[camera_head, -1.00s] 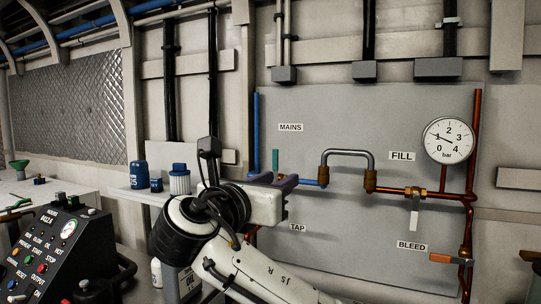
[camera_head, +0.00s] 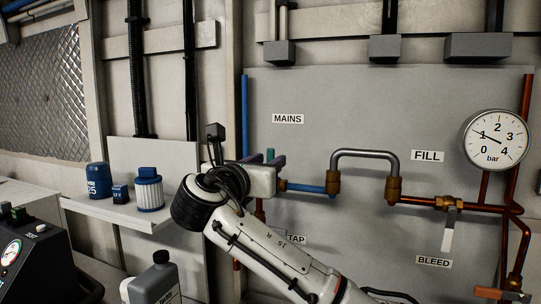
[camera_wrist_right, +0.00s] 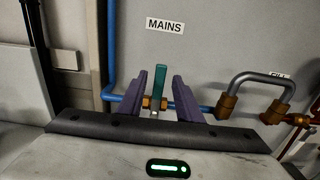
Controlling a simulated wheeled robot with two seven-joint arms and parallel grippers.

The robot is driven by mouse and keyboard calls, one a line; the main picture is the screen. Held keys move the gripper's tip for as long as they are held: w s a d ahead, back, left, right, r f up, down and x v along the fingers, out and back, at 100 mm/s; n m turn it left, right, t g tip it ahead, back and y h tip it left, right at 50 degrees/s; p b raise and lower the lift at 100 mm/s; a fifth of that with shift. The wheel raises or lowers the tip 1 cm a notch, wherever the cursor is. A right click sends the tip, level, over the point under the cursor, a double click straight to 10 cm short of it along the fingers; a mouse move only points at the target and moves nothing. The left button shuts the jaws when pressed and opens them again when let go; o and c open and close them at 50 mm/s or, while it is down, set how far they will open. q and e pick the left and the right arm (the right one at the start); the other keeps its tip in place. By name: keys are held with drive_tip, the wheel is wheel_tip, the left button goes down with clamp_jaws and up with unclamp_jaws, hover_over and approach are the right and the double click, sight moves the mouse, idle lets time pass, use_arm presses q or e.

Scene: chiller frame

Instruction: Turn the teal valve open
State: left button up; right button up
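The teal valve handle (camera_wrist_right: 154,92) stands upright on a brass fitting (camera_wrist_right: 150,103) in the blue pipe, under the MAINS label. In the head view only the upper end of the teal handle (camera_head: 270,155) shows; my right gripper hides the rest. My right gripper (camera_wrist_right: 167,82) is open, its two purple fingers pointing at the panel. In the wrist view the handle appears between the fingers, closer to the left one, with a clear gap to the right one. I cannot tell whether it touches the left finger. My left gripper is in neither view.
A grey hose loop (camera_head: 365,154) joins the blue pipe to copper pipes on the right. A pressure gauge (camera_head: 495,140) reads about 1 bar. The FILL valve's pale lever (camera_head: 448,233) hangs down. A shelf (camera_head: 120,212) with blue containers stands left of my right arm.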

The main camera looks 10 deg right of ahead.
drive_tip(key=shift+x, duration=0.95)
drive_tip(key=shift+w+d, duration=0.1)
drive_tip(key=shift+w, duration=0.15)
clamp_jaws()
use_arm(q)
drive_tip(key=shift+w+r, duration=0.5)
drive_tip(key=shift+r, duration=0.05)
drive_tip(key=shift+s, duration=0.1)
